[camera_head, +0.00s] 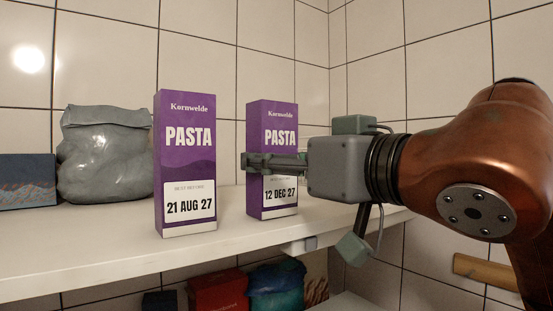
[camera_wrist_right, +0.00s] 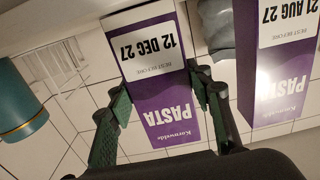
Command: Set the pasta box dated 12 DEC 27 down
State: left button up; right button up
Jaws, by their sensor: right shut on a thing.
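The purple pasta box dated 12 DEC 27 (camera_head: 270,125) stands upright at the right part of the white shelf (camera_head: 110,240). Its base looks at or very near the shelf top; I cannot tell for sure whether it touches. My right gripper (camera_head: 272,164) reaches in from the right and is shut on this box at mid-height. In the right wrist view the box (camera_wrist_right: 155,75) sits between the two fingers. A matching pasta box dated 21 AUG 27 (camera_head: 186,150) stands to its left, apart from it. My left gripper is not in view.
A grey bag (camera_head: 105,160) and a dark blue box (camera_head: 27,182) stand further left on the shelf. A red package (camera_head: 217,290) and a blue-teal bag (camera_head: 276,284) sit below. A teal cylinder (camera_wrist_right: 18,105) shows in the wrist view. Tiled walls close the back and right.

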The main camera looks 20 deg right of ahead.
jog(key=o, duration=1.5)
jog(key=shift+s, duration=0.1)
jog(key=shift+r, duration=0.25)
jog(key=b+v, duration=0.2)
jog(key=v, duration=1)
